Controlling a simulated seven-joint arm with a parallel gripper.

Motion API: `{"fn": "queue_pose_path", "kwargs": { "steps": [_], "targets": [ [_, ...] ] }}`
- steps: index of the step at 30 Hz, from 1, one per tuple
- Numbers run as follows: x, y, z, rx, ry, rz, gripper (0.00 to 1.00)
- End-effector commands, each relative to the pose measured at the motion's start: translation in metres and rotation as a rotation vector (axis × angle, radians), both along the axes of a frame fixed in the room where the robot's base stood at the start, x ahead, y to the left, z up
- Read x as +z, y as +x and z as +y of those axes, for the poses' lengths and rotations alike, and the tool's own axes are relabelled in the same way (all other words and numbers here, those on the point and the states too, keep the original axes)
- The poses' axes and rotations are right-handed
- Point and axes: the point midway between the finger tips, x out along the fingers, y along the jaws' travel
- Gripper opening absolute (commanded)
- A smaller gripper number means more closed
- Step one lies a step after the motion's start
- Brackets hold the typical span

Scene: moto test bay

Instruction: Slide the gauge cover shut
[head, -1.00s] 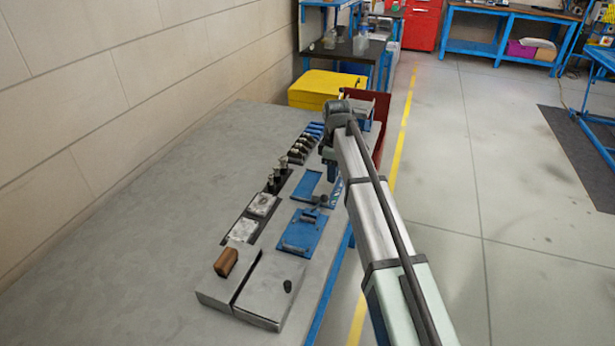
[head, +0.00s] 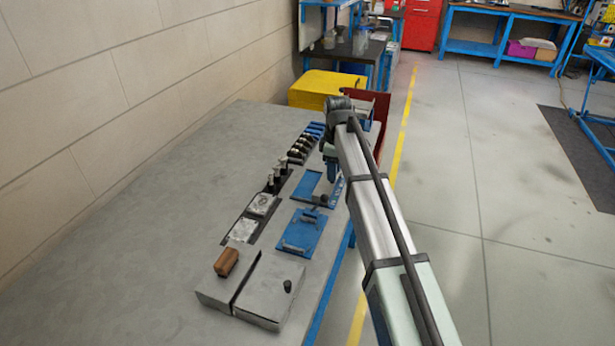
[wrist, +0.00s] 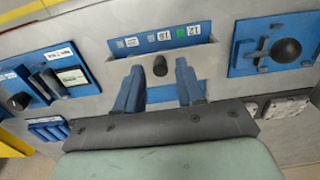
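In the wrist view, the gauge cover (wrist: 210,66) looks like a flat grey plate with a small dark knob (wrist: 160,66). Above it, a blue panel strip (wrist: 165,36) with number labels and a green square is uncovered. My gripper (wrist: 158,69) has its two blue fingers apart, one on each side of the knob. I see gaps between fingers and knob; contact cannot be made out. In the head view, my gripper (head: 331,182) is low over the right edge of the bench, and my arm hides much of the cover.
A blue latch plate (wrist: 260,62) with a black ball knob (wrist: 286,50) is right of my gripper in the wrist view. A blue switch panel (wrist: 38,82) is left. A grey box (head: 268,298) and brown block (head: 226,262) sit nearer. The bench's left side (head: 150,210) is clear.

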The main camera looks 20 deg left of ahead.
Motion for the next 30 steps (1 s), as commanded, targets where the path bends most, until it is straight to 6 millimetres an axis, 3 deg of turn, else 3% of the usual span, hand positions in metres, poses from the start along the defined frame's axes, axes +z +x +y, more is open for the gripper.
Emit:
{"fn": "queue_pose_path", "kwargs": {
  "steps": [19, 30],
  "targets": [
    [0.053, 0.0, 0.0, 0.0, 0.001, -0.001, 0.38],
    [0.059, 0.0, 0.0, 0.0, 0.0, 0.0, 0.38]
  ]
}}
